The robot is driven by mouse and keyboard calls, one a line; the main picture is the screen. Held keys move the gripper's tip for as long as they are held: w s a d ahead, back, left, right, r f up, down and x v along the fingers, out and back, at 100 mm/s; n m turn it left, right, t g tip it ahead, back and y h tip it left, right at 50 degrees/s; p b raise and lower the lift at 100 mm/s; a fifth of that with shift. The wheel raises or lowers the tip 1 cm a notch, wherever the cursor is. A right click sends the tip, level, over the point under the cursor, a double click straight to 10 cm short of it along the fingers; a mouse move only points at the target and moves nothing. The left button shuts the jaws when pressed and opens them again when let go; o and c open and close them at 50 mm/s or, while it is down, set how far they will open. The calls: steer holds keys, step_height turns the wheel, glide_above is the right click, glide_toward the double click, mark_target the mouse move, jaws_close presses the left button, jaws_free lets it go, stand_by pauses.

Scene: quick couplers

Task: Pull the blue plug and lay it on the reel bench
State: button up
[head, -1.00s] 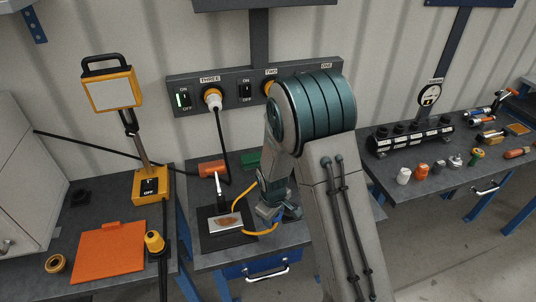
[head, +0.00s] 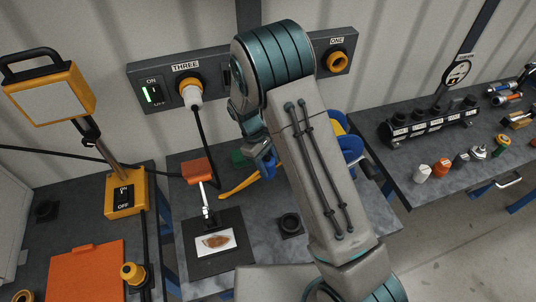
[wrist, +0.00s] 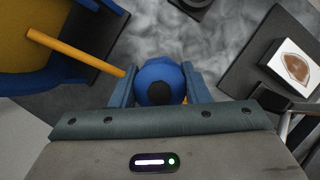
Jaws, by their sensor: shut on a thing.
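The blue plug (wrist: 158,72) is round with a dark centre and sits between the two blue-grey fingers of my gripper (wrist: 160,92) in the wrist view. My gripper is shut on it, with the grey bench top behind. In the head view my gripper (head: 266,166) is over the middle bench (head: 185,265), which carries the blue and yellow reel (head: 350,146). The plug cannot be told apart from the fingers there. An orange-yellow cord (head: 238,184) runs to the gripper. Whether the plug touches the bench cannot be told.
The wall panel has socket ONE (head: 338,62) and a white-and-yellow plug (head: 191,93) in socket THREE. My arm hides socket TWO.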

steer(key=shift+s+a, duration=0.1)
steer(key=shift+s, duration=0.1)
steer(key=shift+r, duration=0.1)
step_height(320, 180, down, 8)
steer(key=b, duration=0.5)
steer(key=shift+r+b, duration=0.25)
steer(key=shift+b, duration=0.15)
steer(key=shift+f+b, duration=0.5)
steer(key=shift+f, duration=0.2)
steer(key=o, duration=1.3)
steer(key=shift+c, duration=0.2)
steer(key=b+v, duration=0.2)
steer(key=v, duration=1.1)
steer(key=shift+r, duration=0.45)
